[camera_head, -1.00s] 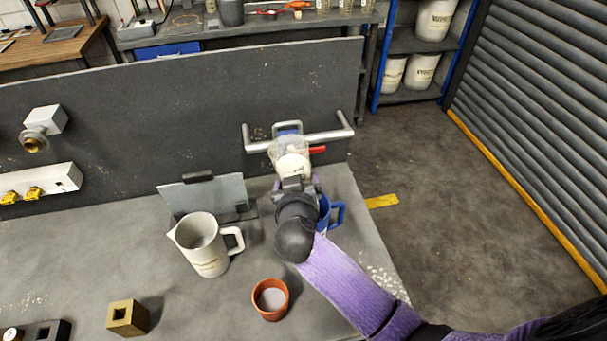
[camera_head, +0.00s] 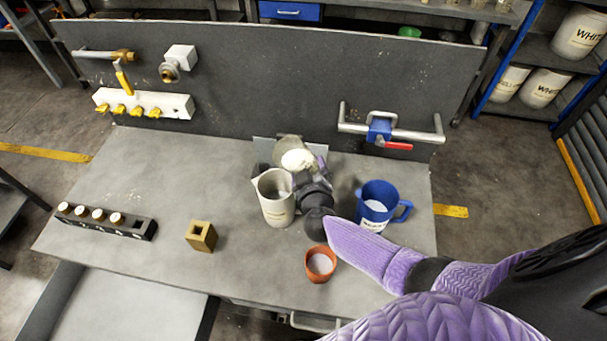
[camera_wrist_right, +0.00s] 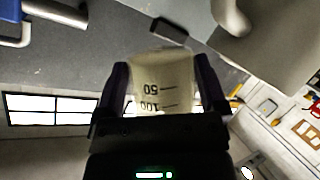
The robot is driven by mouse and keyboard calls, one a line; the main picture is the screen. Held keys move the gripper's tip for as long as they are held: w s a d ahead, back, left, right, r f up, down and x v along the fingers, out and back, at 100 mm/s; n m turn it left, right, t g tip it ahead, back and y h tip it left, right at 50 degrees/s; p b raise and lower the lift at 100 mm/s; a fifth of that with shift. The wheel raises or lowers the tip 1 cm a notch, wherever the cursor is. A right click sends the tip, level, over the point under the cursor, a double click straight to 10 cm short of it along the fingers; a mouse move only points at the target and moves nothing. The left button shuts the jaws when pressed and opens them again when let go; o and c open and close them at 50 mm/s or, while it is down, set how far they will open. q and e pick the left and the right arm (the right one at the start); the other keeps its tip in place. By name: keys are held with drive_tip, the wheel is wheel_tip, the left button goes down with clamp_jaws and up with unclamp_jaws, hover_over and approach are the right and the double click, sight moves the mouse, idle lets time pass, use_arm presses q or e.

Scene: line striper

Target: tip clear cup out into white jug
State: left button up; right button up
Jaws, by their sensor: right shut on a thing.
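The clear cup (camera_head: 286,147) is held in my right gripper (camera_head: 304,169), just behind and right of the white jug's mouth. White contents show in it. In the right wrist view the cup (camera_wrist_right: 162,85), marked 50 and 100, sits between the two fingers of the gripper (camera_wrist_right: 162,92). The white jug (camera_head: 277,209) stands upright on the bench, its mouth open; its handle side is partly hidden by my gripper and wrist. I cannot tell exactly how far the cup is tilted. My left gripper is not in view.
A blue jug (camera_head: 375,204) stands right of my wrist, and a terracotta pot (camera_head: 320,264) in front. A brass block (camera_head: 201,236) and a black rack (camera_head: 107,221) are to the left. A panel with a pipe and blue valve (camera_head: 379,130) rises behind.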

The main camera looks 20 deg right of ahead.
drive_tip(key=shift+d+n+t+h+b, duration=0.3)
drive_tip(key=shift+d+n+h+b, duration=0.2)
drive_tip(key=shift+n+h+b, duration=0.55)
drive_tip(key=shift+d+r+n+b, duration=0.15)
drive_tip(key=shift+n+b, duration=0.5)
drive_tip(key=shift+b, duration=0.35)
drive_tip(key=shift+r, duration=0.1)
drive_tip(key=shift+h+p, duration=0.25)
drive_tip(key=shift+p, duration=0.1)
drive_tip(key=shift+s+n, duration=0.1)
drive_tip(key=shift+n, duration=0.2)
idle(0.9)
